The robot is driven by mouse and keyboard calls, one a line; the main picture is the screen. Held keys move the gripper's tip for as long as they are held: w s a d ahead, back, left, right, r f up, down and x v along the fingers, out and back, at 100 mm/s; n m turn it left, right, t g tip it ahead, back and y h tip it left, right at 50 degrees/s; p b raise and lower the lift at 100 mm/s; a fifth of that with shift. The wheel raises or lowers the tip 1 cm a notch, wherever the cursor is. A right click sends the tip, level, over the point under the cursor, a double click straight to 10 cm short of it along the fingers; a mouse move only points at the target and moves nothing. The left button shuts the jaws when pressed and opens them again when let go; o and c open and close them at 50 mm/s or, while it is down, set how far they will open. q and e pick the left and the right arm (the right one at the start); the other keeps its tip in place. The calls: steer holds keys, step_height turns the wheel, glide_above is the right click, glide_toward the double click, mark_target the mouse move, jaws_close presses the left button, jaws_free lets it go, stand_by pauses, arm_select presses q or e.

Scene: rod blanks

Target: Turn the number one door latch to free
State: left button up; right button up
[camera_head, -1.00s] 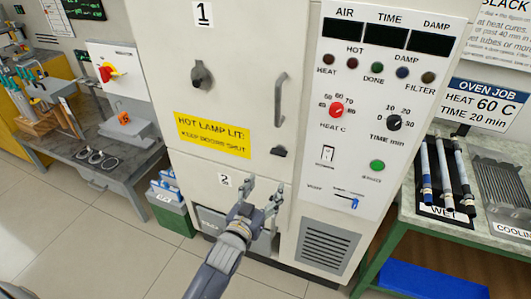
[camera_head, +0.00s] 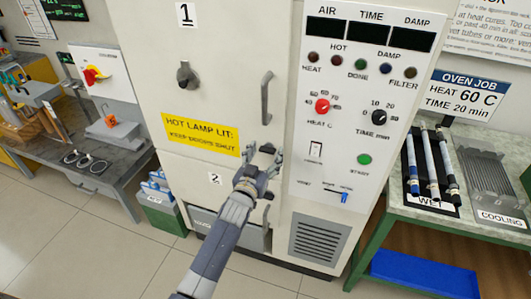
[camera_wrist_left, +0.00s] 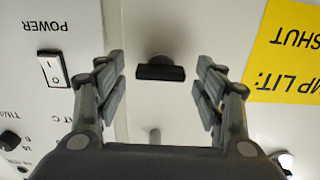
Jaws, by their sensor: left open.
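The number one door (camera_head: 220,60) is the upper cream door, marked 1, and looks shut. A small dark latch with a bar-shaped knob (camera_wrist_left: 160,72) sits low on its right side, below the grey handle (camera_head: 266,98). In the wrist view its bar lies across the picture. In the head view my left gripper mostly hides the latch. My left gripper (camera_head: 264,155) is open and empty, pointing at the oven front. In the wrist view the latch shows between its fingertips, seemingly just beyond them; I see no contact. My right gripper is not in view.
A dark round knob (camera_head: 187,76) is on the door's left part, above a yellow hot-lamp sign (camera_head: 200,135). The control panel (camera_head: 355,110) stands close right of the gripper. Door number two (camera_head: 190,175) is below. Tables stand on both sides.

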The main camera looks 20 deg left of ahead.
arm_select(q)
steer(key=shift+w, duration=0.25)
steer(key=c, duration=1.1)
steer(key=shift+o, duration=0.2)
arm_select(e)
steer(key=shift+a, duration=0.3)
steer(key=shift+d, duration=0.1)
